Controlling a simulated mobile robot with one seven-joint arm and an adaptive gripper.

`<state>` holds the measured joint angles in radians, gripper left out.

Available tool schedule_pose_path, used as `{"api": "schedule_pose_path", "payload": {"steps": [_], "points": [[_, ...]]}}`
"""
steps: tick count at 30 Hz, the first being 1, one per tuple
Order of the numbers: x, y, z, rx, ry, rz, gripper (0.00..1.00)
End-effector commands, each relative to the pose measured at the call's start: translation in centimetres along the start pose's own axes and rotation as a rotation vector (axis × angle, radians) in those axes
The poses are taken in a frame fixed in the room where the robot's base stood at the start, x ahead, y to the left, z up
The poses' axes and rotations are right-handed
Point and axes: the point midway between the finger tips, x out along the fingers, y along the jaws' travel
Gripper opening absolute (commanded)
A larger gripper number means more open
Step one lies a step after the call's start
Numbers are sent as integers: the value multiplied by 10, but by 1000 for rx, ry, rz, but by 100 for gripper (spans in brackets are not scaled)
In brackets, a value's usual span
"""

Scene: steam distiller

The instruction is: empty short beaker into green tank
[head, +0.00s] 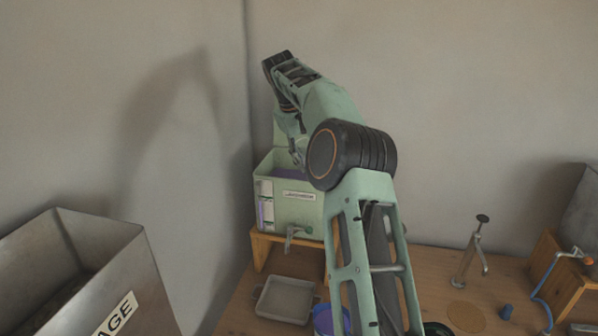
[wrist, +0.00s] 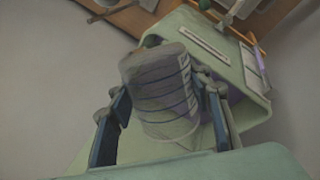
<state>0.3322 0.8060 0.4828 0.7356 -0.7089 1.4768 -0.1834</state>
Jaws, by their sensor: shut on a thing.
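The green tank (head: 303,211) stands on a small wooden stand in the corner, with a white label, a side window and a tap low on its front. Purple liquid shows inside it. My gripper (head: 297,150) is over the tank, partly hidden by my arm in the head view. In the wrist view my gripper (wrist: 166,108) is shut on the short beaker (wrist: 155,75), a greyish see-through vessel with dark bands and pale markings. The tank (wrist: 252,103) lies right behind the beaker there. I cannot tell the beaker's tilt or its contents.
A metal bin (head: 150,275) stands at the lower left. A shallow grey tray (head: 285,300) and a blue vessel (head: 322,322) are below the tank. A metal stand (head: 467,262), cork mat (head: 466,316) and small blue piece (head: 506,311) are at right. Walls close the corner.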

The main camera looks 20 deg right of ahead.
Motion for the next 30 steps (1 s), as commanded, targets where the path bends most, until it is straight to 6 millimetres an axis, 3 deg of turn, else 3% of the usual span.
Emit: {"api": "schedule_pose_path", "payload": {"steps": [30], "points": [[8, -5, 24, 83, 205, 2, 14]]}}
